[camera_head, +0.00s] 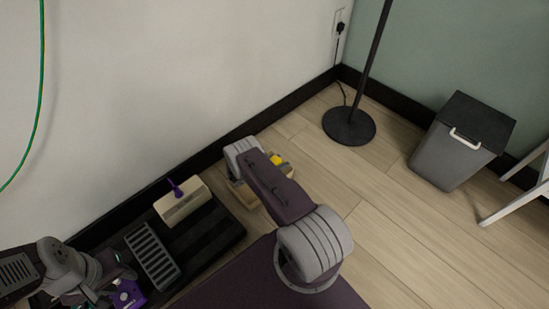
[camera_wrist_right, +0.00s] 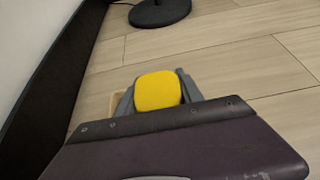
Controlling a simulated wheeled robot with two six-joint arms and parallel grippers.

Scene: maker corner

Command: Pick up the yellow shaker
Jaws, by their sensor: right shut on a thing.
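The yellow shaker (camera_wrist_right: 157,91) shows in the right wrist view as a rounded yellow block between the two grey fingers of my right gripper (camera_wrist_right: 158,95). The fingers are shut on its sides. In the head view, only a small yellow part of the shaker (camera_head: 276,160) shows beside my right arm, which hides most of the right gripper. A light wooden tray or box (camera_head: 247,197) is partly visible below; I cannot tell whether the shaker touches it. My left gripper (camera_head: 112,272) is at the lower left of the head view, and its finger opening is not clear.
A cream block with a purple-handled tool (camera_head: 182,206) and a grey slotted rack (camera_head: 152,256) stand on a black surface (camera_head: 215,240) near the wall. A lamp base (camera_head: 349,126) and a grey bin (camera_head: 460,145) stand on the floor. Floor between them is clear.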

